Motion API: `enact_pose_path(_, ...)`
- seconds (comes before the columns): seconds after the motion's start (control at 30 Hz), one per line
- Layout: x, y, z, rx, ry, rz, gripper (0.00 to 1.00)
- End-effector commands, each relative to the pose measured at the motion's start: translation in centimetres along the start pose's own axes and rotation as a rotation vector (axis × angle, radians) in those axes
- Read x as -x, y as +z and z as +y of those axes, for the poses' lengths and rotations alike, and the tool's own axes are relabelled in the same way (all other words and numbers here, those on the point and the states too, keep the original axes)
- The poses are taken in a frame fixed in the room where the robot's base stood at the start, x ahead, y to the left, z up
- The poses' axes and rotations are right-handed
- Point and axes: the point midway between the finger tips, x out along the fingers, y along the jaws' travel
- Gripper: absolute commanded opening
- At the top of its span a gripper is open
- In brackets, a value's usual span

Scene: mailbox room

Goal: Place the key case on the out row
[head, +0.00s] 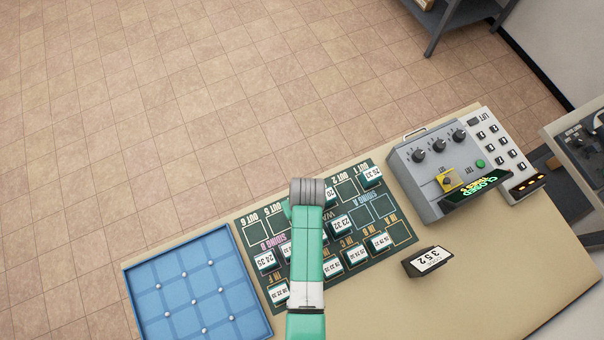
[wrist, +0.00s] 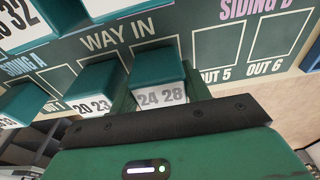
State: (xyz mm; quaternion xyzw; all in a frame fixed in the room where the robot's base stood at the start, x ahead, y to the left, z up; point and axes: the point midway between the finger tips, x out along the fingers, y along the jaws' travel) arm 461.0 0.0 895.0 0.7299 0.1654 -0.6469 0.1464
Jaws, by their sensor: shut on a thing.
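The dark green board (head: 291,212) on the table has rows of outlined cells, with the OUT row along its far edge. My gripper (wrist: 160,105) is shut on a green-topped case with a white face reading 24 28 (wrist: 160,95). It stands in the OUT row area, just right of a case reading 20 23 (wrist: 93,105) in the wrist view. The OUT 5 cell (wrist: 217,52) and OUT 6 cell (wrist: 275,38) beside it are empty. I cannot tell whether the held case touches the board. In the head view my arm hides the fingers and held case.
Another case (head: 371,177) stands in OUT 1, and several more fill nearer rows. A blue tray (head: 132,273) lies to the left. A grey control box (head: 432,165) and a dark block reading 352 (head: 428,260) are to the right. The near tabletop is clear.

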Motion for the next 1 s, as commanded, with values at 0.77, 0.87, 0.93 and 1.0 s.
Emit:
enact_pose_path(0.77, 1.0, -0.1, 0.0, 0.0, 0.001, 0.001, 0.56)
enact_pose_path(0.87, 3.5, -0.1, 0.0, 0.0, 0.002, 0.004, 0.56)
enact_pose_path(0.93, 5.3, -0.1, 0.0, 0.001, 0.002, 0.004, 0.56)
enact_pose_path(1.0, 7.1, -0.1, 0.0, 0.001, 0.002, 0.004, 0.56)
